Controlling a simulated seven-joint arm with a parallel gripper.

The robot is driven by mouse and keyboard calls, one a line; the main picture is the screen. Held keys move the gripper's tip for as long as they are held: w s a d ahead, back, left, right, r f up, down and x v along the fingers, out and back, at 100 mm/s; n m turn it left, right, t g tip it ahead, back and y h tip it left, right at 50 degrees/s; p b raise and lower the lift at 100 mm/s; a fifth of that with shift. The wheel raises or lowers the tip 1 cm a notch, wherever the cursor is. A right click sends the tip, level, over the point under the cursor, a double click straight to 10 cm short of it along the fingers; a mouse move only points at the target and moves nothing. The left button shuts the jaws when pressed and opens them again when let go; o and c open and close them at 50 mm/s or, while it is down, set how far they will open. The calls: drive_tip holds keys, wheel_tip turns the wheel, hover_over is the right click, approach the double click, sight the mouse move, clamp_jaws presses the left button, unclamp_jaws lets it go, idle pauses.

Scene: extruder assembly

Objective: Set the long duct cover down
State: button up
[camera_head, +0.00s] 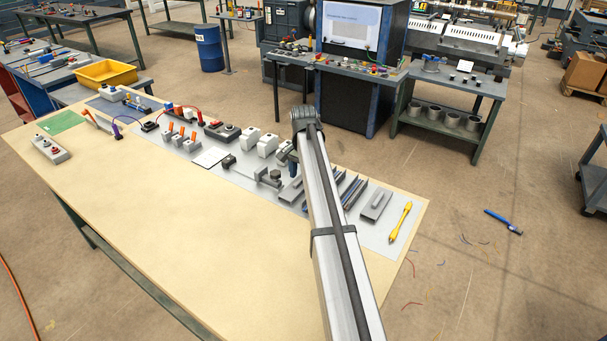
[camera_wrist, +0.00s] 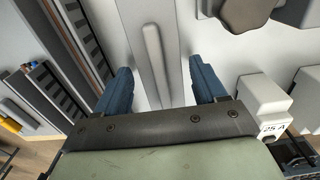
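The long duct cover (camera_wrist: 155,65) is a light grey strip with a raised rib along its middle. In the wrist view it runs away from me between the two blue fingers of my gripper (camera_wrist: 160,75). The fingers stand wide, one on each side, with narrow gaps seeming to show beside the strip. The cover's near end is hidden behind the gripper's body. In the head view my gripper (camera_head: 291,164) is low over the grey mat, and a light grey strip, likely the cover (camera_head: 291,190), shows just below it, partly hidden by my arm.
Slotted ducts (camera_wrist: 62,88) lie left of the cover in the wrist view. White blocks (camera_wrist: 263,97) stand close on the right. A short ribbed plate (camera_head: 376,204) and a yellow tool (camera_head: 400,221) lie near the mat's right end. The wooden table's (camera_head: 170,225) front is clear.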

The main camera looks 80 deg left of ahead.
drive_tip(key=shift+o, duration=0.4)
wheel_tip(320, 180, up, 12)
drive_tip(key=shift+r, duration=0.2)
idle(0.5)
